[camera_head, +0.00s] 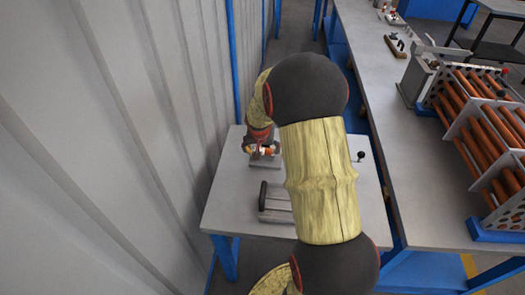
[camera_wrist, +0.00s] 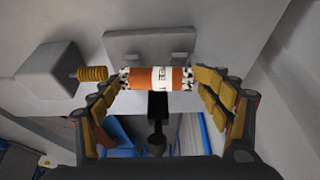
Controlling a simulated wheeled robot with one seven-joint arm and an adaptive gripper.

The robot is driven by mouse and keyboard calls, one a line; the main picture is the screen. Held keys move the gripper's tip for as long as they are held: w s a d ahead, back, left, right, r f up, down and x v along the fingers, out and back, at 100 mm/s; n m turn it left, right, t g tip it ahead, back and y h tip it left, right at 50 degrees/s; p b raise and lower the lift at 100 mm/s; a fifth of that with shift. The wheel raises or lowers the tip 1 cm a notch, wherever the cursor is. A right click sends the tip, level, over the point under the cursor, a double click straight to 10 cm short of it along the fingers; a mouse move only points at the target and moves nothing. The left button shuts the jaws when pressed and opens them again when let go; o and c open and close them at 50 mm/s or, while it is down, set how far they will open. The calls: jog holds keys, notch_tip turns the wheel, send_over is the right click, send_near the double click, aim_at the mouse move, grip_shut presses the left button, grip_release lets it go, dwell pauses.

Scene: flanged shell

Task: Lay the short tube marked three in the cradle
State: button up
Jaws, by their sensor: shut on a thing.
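My gripper (camera_wrist: 158,82) is shut on a short tube (camera_wrist: 158,78), orange and white with black-speckled ends, one end against each finger. Part of a printed label shows on it; I cannot make out a number three. Just beyond the tube in the wrist view is a grey plate with two small uprights, which looks like the cradle (camera_wrist: 150,42). I cannot tell whether the tube touches it. In the head view my gripper (camera_head: 262,147) is low over the small table, with a grey plate (camera_head: 264,163) below it; my arm hides part of the table.
A grey block (camera_wrist: 55,72) with a yellow ribbed knob (camera_wrist: 93,73) stands left of the tube. A grey fixture with a dark handle (camera_head: 263,196) sits nearer on the small table (camera_head: 225,205). A rack of orange tubes (camera_head: 480,130) stands on the right bench; a corrugated wall is at left.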

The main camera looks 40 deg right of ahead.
jog(key=shift+s+d+f, duration=0.2)
jog(key=shift+s+f, duration=0.15)
jog(key=shift+f, duration=0.35)
jog(key=o, duration=1.7)
jog(key=shift+d, duration=0.1)
jog(key=shift+o, duration=0.5)
jog(key=shift+d, duration=0.1)
jog(key=o, duration=0.4)
jog(key=shift+r, duration=0.2)
jog(key=shift+c, duration=0.2)
jog(key=shift+w+r, duration=0.1)
jog(key=shift+r, duration=0.05)
jog(key=shift+a+r, duration=0.2)
jog(key=shift+r, duration=0.1)
jog(key=v, duration=1.1)
